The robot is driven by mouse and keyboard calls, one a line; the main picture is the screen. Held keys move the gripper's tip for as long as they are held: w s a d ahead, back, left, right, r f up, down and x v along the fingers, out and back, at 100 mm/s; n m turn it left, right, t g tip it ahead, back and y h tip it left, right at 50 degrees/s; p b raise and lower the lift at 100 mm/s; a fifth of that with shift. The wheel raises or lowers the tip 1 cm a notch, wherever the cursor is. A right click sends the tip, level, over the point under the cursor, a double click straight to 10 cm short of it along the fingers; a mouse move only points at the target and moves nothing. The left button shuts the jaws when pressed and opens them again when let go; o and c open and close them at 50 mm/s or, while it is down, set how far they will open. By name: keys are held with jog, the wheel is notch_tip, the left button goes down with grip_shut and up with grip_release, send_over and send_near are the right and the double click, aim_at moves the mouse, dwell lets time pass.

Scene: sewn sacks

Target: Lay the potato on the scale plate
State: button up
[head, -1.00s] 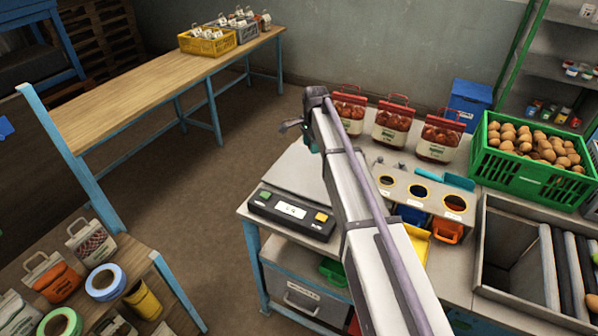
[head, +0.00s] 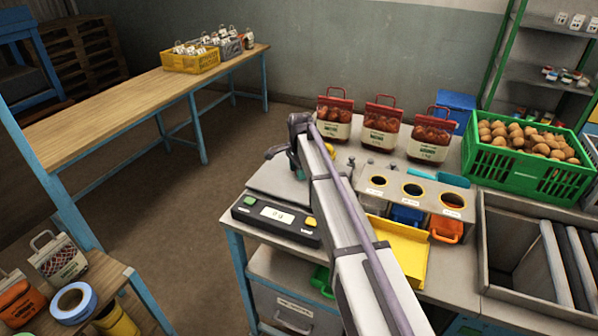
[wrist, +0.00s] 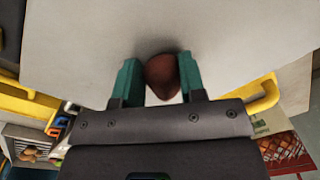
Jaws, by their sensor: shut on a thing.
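A reddish-brown potato (wrist: 162,78) sits between the two teal fingers of my gripper (wrist: 161,72) in the wrist view. The gripper is shut on it. The pale scale plate (wrist: 235,35) fills the upper part of that view, and a dark shadow lies on it by the potato. I cannot tell whether the potato touches the plate. In the head view the plate (head: 277,181) lies behind the scale's dark display panel (head: 275,217), partly covered by my arm. The potato and fingertips are hidden there.
Three red-topped sacks (head: 383,127) stand behind the scale. A sorting box with round holes (head: 412,190) and a yellow tray (head: 403,250) are to its right. A green crate of potatoes (head: 525,155) stands farther right. Open floor lies to the left.

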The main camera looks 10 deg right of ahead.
jog(key=o, duration=0.9)
